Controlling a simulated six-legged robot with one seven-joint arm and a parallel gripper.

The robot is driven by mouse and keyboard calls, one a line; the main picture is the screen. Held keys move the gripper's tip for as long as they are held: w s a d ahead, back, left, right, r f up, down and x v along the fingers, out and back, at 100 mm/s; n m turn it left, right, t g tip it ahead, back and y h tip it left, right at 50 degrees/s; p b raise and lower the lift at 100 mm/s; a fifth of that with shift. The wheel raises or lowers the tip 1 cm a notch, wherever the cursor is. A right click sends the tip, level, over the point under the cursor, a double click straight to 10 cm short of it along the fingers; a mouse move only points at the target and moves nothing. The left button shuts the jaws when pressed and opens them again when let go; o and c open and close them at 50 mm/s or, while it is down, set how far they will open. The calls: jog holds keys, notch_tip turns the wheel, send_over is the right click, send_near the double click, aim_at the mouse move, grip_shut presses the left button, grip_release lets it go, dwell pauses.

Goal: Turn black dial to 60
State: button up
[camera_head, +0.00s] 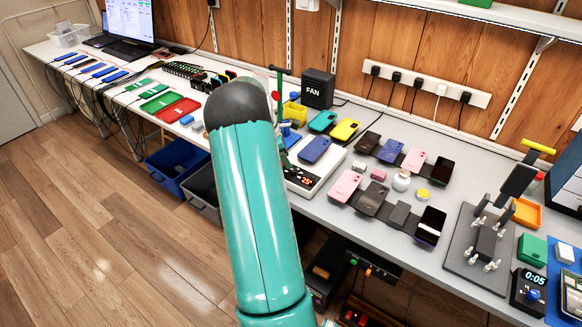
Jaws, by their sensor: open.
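A white, flat-topped device (322,172) lies on the grey bench just right of my arm. A blue phone (315,149) lies on it. Its dark front panel (297,175) has a red lit display that seems to read 25. My arm covers the left part of this device. I cannot make out a black dial on the visible part of it; a dial there may be hidden or too small to tell. My teal arm rises through the middle of the view to a dark rounded joint. My gripper is not visible.
Several phones (386,150) lie right of the device. A black fan box (317,90) stands behind it. At the right are a press (485,240) and a timer reading 0:05 (528,292). Red and green trays (177,110) lie left. Blue and grey bins (177,165) stand below the bench.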

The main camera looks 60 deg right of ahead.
aim_at(293, 170)
jog(key=x, duration=0.5)
jog(key=shift+f, duration=0.25)
jog(key=c, duration=1)
